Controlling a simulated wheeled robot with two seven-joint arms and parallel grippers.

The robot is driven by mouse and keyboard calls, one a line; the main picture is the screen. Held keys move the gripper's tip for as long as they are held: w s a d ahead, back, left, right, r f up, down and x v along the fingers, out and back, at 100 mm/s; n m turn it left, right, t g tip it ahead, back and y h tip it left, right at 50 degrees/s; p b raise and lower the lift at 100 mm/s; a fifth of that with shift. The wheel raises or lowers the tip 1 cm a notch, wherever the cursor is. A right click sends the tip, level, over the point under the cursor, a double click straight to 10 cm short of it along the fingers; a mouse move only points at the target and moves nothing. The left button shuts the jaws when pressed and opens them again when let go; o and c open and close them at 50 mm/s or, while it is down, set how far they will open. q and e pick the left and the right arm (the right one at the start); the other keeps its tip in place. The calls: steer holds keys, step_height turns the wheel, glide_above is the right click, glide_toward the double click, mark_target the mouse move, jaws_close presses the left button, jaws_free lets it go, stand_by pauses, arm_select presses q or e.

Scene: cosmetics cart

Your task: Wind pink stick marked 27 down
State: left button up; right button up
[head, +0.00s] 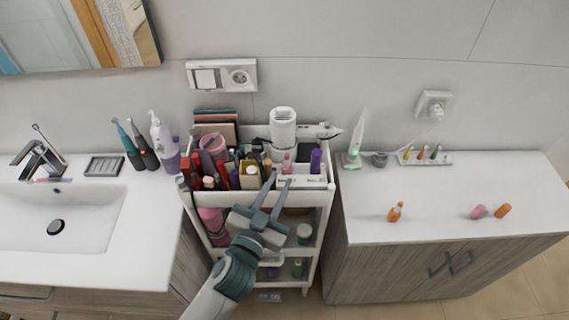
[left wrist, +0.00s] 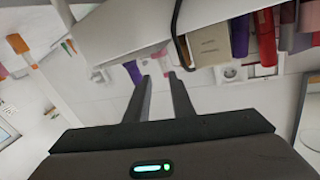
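A small pink stick (head: 287,163) stands upright in the front right part of the cart's top tray (head: 262,199), beside a purple stick (head: 316,160). Its number is too small to read. My left gripper (head: 280,181) is over the tray's front edge, just in front of the pink stick in the head view. Its two fingers are apart with nothing held between them. In the left wrist view the fingertips (left wrist: 160,78) point toward a pinkish item that looks like the stick, with the purple stick (left wrist: 132,72) beside it. My right gripper is not in view.
The tray is crowded with red tubes, a cream box (head: 249,177) and a white cylinder (head: 283,128). A sink (head: 70,215) is at left. The right counter (head: 460,185) holds an orange bottle (head: 395,211), a pink cap (head: 478,211) and an orange cap (head: 503,210), with free room between.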

arm_select(q)
steer(key=s+d+m+y+b, duration=0.1)
steer(key=s+m+y, duration=0.2)
steer(key=m, duration=1.1)
steer(key=s+d+m+t+y+b, duration=0.1)
steer(key=s+m+y, duration=0.2)
steer(key=m, duration=1.2)
steer(key=s, duration=0.3)
steer(key=shift+b, duration=0.4)
steer(key=shift+d, duration=0.1)
